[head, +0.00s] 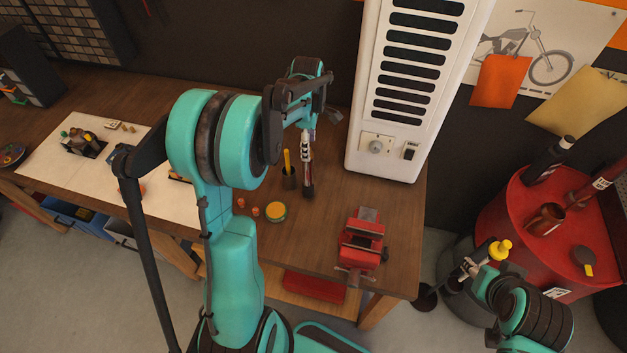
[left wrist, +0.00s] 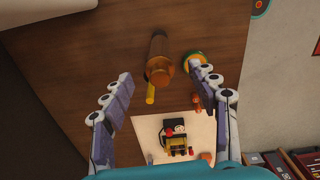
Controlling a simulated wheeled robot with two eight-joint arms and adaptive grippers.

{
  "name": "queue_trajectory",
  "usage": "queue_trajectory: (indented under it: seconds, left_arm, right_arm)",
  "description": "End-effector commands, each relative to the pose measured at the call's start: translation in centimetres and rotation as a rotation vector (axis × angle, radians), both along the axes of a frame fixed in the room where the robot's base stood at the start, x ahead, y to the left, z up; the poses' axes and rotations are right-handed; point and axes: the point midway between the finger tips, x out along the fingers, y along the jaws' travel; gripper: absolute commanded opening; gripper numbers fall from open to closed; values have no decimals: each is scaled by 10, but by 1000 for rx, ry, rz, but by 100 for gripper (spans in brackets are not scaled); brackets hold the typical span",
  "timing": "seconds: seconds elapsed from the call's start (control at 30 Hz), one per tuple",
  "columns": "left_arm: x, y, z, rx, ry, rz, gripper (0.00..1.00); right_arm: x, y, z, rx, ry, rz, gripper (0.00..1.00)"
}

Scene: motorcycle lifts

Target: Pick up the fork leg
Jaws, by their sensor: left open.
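A slim upright part, which I take to be the fork leg (head: 308,188), stands on the wooden bench below my left gripper (head: 306,142); its dark lower end shows and its upper part merges with the fingers. In the left wrist view a brown stepped cylinder (left wrist: 160,66), likely the same part, lies in the gap between the spread fingers of my left gripper (left wrist: 163,92). No finger is seen touching it. My left gripper is open, pointing down. My right gripper (head: 468,266) is low at the right, by the red drum; its fingers are too small to read.
A dark cup (head: 289,179) with a yellow-handled tool stands close left of the part. A round yellow-green tin (head: 276,211), small orange pieces (head: 255,211) and a red vise (head: 362,242) are nearer the front edge. A white cabinet (head: 395,165) stands at the right.

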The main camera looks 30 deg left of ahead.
Motion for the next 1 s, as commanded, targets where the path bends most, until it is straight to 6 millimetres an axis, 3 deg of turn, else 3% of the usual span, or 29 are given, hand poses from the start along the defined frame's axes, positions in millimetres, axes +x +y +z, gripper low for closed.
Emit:
queue_trajectory:
  seconds: [0.4,0.73,0.93,0.97,1.0]
  left_arm:
    - [2,3,-57,0,0,-1,60]
    - [2,3,-66,0,0,-1,60]
    - [2,3,-66,0,0,-1,7]
    - [2,3,-66,0,0,-1,0]
    - [2,3,-66,0,0,-1,0]
  right_arm:
    - [0,0,6,0,0,0,40]
    - [0,0,6,0,0,0,40]
    - [0,0,6,0,0,0,40]
    - [0,0,6,0,0,0,40]
    - [0,0,6,0,0,0,40]
